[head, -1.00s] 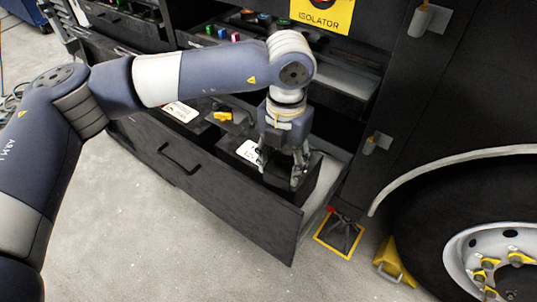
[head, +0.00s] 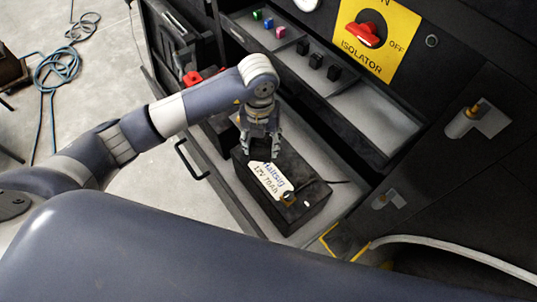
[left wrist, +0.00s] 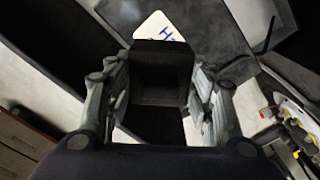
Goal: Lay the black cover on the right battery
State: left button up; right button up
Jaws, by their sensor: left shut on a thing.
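The right battery (head: 316,201) is a black box with a white label, standing in the open drawer. A brass-coloured terminal (head: 288,198) shows bare at its near end, and a thin dark cable runs off to the right. My left gripper (head: 261,150) is over the battery's far end, pointing down and shut on the small black cover (head: 262,154). In the left wrist view the cover (left wrist: 162,75) sits between the two fingers as a dark, hollow-looking box, with the battery label (left wrist: 160,27) beyond it. I cannot tell whether the cover touches the battery. My right gripper is out of view.
The drawer front with its handle (head: 190,160) is to the left. A shelf above holds small black blocks (head: 317,60) and coloured ones (head: 268,22). A red isolator switch (head: 366,35) is on the panel. A red part (head: 192,78) shows behind my arm.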

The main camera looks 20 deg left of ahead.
pick_arm(q)
jog(key=shift+s+a+f, duration=0.1)
jog(key=shift+a+f, duration=0.05)
jog(key=shift+f, duration=0.2)
notch_tip(320, 180, down, 9)
jog(key=shift+p, duration=1.15)
jog(key=shift+f, duration=0.15)
jog(key=shift+f, duration=0.2)
jog(key=o, duration=1)
jog(key=shift+o, duration=0.2)
jog(key=shift+r, duration=0.1)
